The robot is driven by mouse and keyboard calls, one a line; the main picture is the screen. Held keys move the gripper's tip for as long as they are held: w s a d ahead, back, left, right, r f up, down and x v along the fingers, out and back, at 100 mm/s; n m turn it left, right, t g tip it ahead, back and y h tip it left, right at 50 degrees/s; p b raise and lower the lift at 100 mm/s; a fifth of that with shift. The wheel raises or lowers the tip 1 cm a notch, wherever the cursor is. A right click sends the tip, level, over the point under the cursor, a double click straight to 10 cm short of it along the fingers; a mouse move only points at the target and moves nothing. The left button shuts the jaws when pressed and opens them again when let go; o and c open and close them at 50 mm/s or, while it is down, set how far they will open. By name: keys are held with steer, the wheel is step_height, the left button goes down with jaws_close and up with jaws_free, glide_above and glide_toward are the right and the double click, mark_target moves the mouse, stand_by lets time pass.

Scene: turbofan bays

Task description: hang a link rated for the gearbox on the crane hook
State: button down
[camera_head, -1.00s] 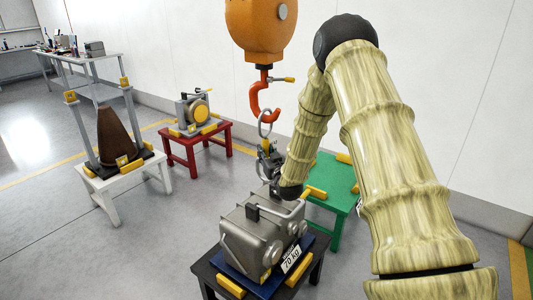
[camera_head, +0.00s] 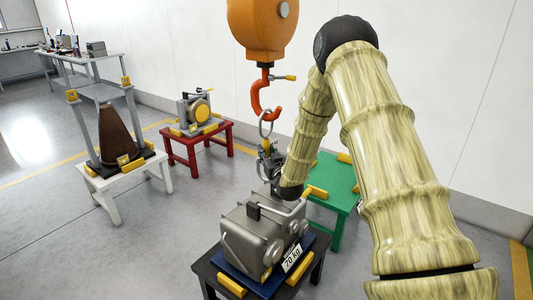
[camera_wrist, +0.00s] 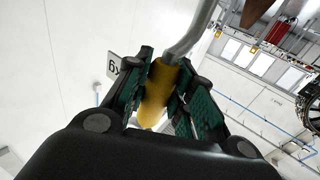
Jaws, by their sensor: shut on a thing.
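The orange crane block (camera_head: 262,28) hangs at top centre with a red hook (camera_head: 258,100) below it. A grey metal ring (camera_head: 265,124), the top of a link, overlaps the hook's lower curve; I cannot tell whether the hook passes through it. My gripper (camera_head: 266,152) is just below the ring. In the wrist view my gripper (camera_wrist: 160,92) is shut on a yellow grip (camera_wrist: 158,95) with a bent grey rod (camera_wrist: 195,30). The grey gearbox (camera_head: 262,228) sits on a blue pad below, labelled 70 kg (camera_head: 291,259).
The gearbox stands on a black table (camera_head: 208,280). A green table (camera_head: 335,180) is behind my arm. A red table (camera_head: 186,147) holds a grey and yellow unit; a white table (camera_head: 105,190) holds a brown cone in a frame. A grey workbench (camera_head: 78,58) is far left.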

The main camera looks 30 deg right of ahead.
steer(key=c, duration=1.6)
jaws_free()
steer(key=shift+s+f, duration=0.1)
steer(key=shift+f, duration=0.1)
steer(key=o, duration=0.5)
steer(key=shift+w+d+f, duration=0.1)
steer(key=shift+w+f, duration=0.05)
steer(key=shift+w, duration=0.05)
steer(key=shift+c, duration=0.2)
steer(key=shift+s, duration=0.25)
steer(key=s+a, duration=0.2)
steer(key=s, duration=0.9)
steer(key=shift+s+a, duration=0.2)
steer(key=shift+f, duration=0.15)
